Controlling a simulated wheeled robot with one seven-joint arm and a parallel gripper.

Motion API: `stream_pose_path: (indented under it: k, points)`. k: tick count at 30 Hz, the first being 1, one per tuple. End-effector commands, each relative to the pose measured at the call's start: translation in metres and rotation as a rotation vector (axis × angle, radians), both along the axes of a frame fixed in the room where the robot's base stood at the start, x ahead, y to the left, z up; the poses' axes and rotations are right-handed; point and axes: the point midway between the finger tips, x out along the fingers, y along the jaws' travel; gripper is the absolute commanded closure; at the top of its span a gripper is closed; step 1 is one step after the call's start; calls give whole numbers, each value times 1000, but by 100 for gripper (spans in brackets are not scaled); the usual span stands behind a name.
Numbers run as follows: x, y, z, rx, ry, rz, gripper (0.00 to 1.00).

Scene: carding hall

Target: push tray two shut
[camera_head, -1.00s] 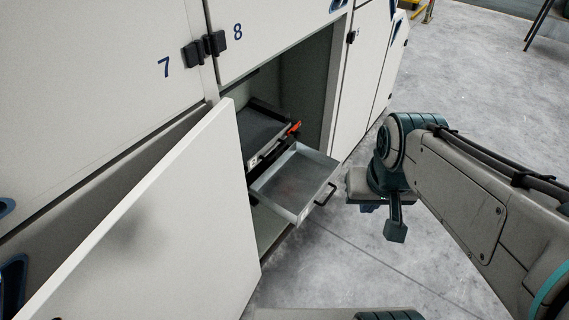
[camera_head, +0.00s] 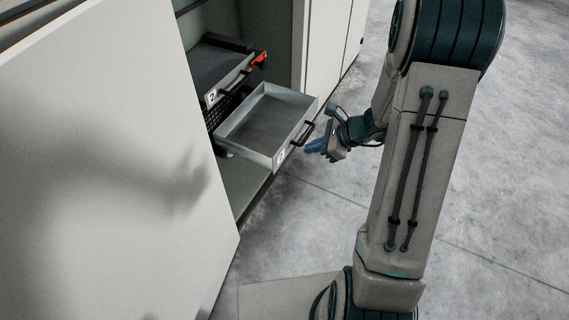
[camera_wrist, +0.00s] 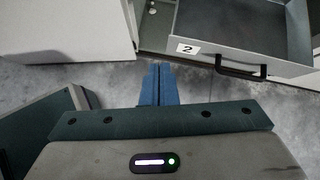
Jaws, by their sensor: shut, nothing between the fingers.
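Tray two (camera_head: 262,122) is a grey metal drawer standing well out of the open cabinet, empty, with a black handle on its front. In the wrist view its front (camera_wrist: 225,57) carries a white label reading 2, and the handle sits right of the label. My gripper (camera_head: 310,147) is just outside the tray's front, close to the handle; I cannot tell from the head view whether it touches. In the wrist view its blue fingers (camera_wrist: 158,85) are together and empty, below and left of the label, with a visible gap to the tray front.
Another tray (camera_head: 215,65) lies above, farther in, with an orange-red piece (camera_head: 260,58) at its right end. The open white cabinet door (camera_head: 100,170) fills the left. Clear concrete floor (camera_head: 500,190) lies right.

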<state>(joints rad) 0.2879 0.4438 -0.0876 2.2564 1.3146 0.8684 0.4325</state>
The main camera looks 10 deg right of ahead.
Motion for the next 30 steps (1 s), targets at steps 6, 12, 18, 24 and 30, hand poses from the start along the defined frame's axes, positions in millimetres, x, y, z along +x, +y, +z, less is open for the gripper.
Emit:
stream_pose_path:
  k: [6,12,18,24,30]
  points:
    - [18,-23,-58,84,76,-206,100]
    - [26,-17,-72,96,86,-233,100]
    - [42,7,-100,95,85,-228,100]
    - [61,32,-128,94,85,-229,100]
    - [79,56,-129,94,82,-229,100]
